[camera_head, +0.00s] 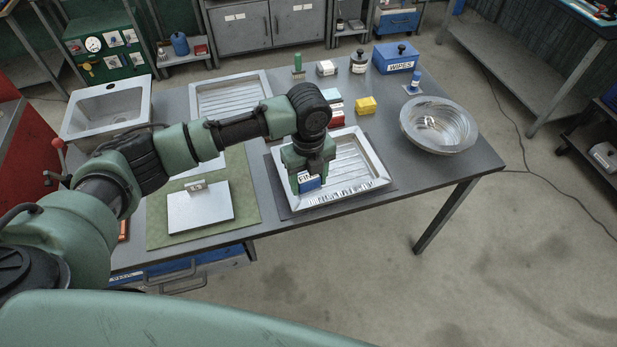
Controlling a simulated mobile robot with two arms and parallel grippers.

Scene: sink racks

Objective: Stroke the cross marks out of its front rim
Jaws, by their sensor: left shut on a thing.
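A metal drainer tray (375,160) with a ribbed floor lies on a dark mat on the grey table. Its front rim (350,194) carries a row of dark fine marks, seen to the right of my gripper. My left gripper (306,184) points down over the front left part of the tray. My right gripper is not in view.
A yellow block (365,106), a blue wipes box (396,58) and small bottles stand behind the tray. A white plate (200,207) lies on a green mat (160,235) to the left. A sink (108,108) stands at the far left.

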